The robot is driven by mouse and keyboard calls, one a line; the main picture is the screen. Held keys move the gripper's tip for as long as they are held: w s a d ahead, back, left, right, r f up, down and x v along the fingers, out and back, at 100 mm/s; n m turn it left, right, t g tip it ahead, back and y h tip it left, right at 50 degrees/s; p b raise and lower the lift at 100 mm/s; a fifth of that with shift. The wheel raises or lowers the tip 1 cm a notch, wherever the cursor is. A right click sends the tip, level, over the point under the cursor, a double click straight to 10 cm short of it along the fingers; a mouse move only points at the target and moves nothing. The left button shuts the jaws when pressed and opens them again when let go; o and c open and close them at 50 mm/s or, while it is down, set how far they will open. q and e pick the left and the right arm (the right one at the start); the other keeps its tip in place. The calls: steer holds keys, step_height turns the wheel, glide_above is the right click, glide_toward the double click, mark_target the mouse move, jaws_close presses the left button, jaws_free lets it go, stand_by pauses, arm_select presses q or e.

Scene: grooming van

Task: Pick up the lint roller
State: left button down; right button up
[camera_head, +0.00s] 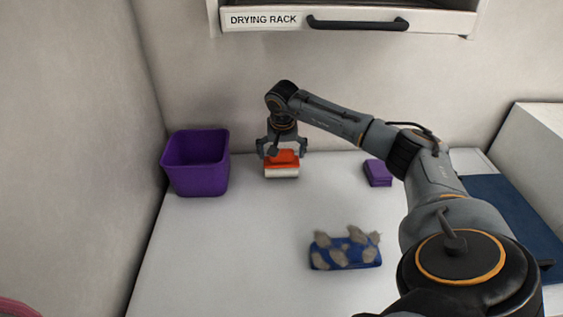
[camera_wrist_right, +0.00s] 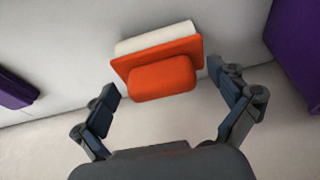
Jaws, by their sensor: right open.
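The lint roller (camera_head: 283,165) has an orange handle block and a white roll, and it rests near the back of the white table (camera_head: 215,240). It also shows in the right wrist view (camera_wrist_right: 160,75), ahead of the fingers. My right gripper (camera_head: 282,153) is above the orange part, fingers spread to either side of it. In the right wrist view the open fingers (camera_wrist_right: 168,105) flank the orange block and stand apart from it. My left gripper is not in view.
A purple bin (camera_head: 196,170) stands to the left by the wall. A purple block (camera_head: 378,173) lies to the right. A blue item with grey-beige tufts (camera_head: 345,250) lies nearer the front. A drying rack (camera_head: 350,19) hangs above on the wall.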

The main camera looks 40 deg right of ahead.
steer(key=c, duration=1.3)
steer(key=shift+r, duration=0.1)
steer(key=shift+r+b, duration=0.45)
steer(key=b+v, duration=0.1)
steer(key=v, duration=0.2)
steer(key=s+a+r+b, duration=0.3)
steer(key=s+a+r, duration=0.5)
steer(key=s+r, duration=0.1)
steer(key=shift+s, duration=0.7)
